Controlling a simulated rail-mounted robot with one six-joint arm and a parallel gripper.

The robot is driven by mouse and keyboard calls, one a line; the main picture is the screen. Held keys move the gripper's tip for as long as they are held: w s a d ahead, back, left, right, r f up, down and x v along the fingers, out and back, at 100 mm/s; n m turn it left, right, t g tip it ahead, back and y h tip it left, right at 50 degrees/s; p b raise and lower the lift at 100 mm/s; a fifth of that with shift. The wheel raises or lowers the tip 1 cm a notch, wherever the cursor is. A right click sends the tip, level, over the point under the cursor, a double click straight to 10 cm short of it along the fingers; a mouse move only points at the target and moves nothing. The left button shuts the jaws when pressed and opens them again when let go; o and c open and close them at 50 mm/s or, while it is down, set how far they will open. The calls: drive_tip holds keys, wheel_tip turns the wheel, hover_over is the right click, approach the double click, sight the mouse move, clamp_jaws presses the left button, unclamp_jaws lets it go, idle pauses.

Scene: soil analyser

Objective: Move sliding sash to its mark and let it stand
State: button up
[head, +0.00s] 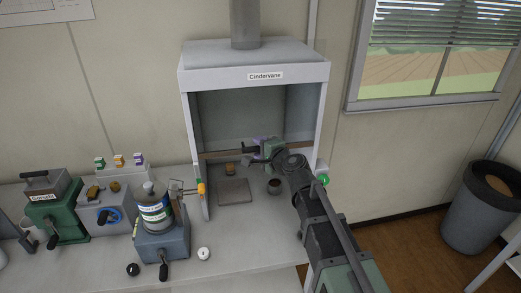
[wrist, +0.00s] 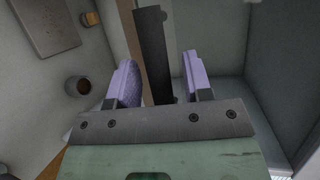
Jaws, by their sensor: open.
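The hood labelled Cindervane (head: 265,76) stands against the wall with its front facing me. A brown strip (head: 222,154) runs across its opening and looks like the lower edge of the sliding sash. My gripper (head: 260,146) is at this strip, around the middle of the opening. In the wrist view, my gripper (wrist: 158,58) is open, with its purple fingers on either side of a dark bar (wrist: 152,40), which looks like the sash handle. Gaps show on both sides of the bar. A tan strip (wrist: 128,25) runs beside it. I cannot make out the mark.
A flat grey plate (head: 234,191), a dark-filled cup (head: 274,186) and a small brown block (head: 230,169) are on the hood floor below. A green knob (head: 323,180) is at the right post. Bench machines, including a blue-grey one (head: 161,242), stand to the left.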

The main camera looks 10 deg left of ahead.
drive_tip(key=shift+c, duration=0.4)
clamp_jaws()
drive_tip(key=shift+f, duration=0.1)
wheel_tip(320, 180, down, 13)
drive_tip(key=b, duration=1.3)
